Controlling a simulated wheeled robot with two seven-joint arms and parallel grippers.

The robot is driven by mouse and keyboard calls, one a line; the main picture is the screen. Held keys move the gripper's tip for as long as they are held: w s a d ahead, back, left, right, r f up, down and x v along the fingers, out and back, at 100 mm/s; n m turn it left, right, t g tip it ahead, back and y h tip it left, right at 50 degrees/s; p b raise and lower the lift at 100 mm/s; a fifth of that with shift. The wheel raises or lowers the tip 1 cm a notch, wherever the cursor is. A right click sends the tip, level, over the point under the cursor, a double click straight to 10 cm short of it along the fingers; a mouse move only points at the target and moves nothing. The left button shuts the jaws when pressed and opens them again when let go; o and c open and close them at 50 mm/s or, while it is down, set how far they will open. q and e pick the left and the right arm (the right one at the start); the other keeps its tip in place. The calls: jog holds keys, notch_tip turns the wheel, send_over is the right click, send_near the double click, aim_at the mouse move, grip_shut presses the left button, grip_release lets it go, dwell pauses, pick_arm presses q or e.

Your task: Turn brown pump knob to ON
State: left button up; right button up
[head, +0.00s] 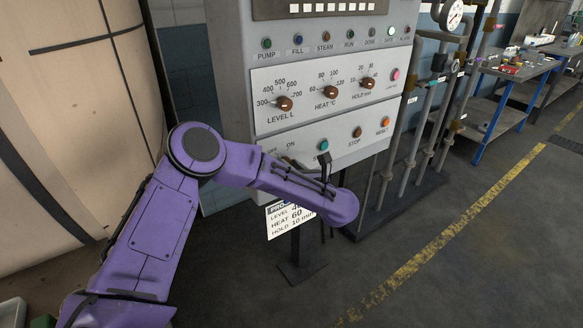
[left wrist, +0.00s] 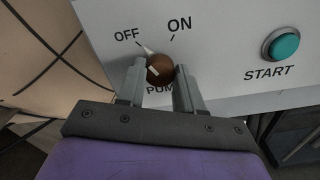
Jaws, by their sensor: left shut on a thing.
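The brown pump knob (left wrist: 161,68) is on the white panel in the left wrist view, above the partly hidden PUMP label. Its pale pointer tilts up and left toward the OFF label (left wrist: 126,35); the ON label (left wrist: 180,24) is up and right of the knob. My left gripper (left wrist: 160,75) has one finger on each side of the knob and is shut on it. In the head view my purple left arm hides the knob and most of the gripper. My right gripper is not in view.
A teal START button (left wrist: 284,44) is right of the knob. Above, the head view shows the LEVEL knob (head: 284,103), HEAT knob (head: 330,92) and HOLD knob (head: 368,84). A placard (head: 291,218) stands below the panel. Vertical pipes (head: 420,130) rise on the right; the floor beyond is open.

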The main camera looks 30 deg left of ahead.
pick_arm(q)
jog(key=shift+m+p, duration=1.2)
jog(key=shift+m, duration=5)
jog(key=shift+f, duration=0.1)
jog(key=o, duration=1)
jog(key=shift+o, duration=0.2)
jog(key=b+v, duration=0.2)
jog(key=v, duration=0.8)
jog(key=shift+d, duration=0.3)
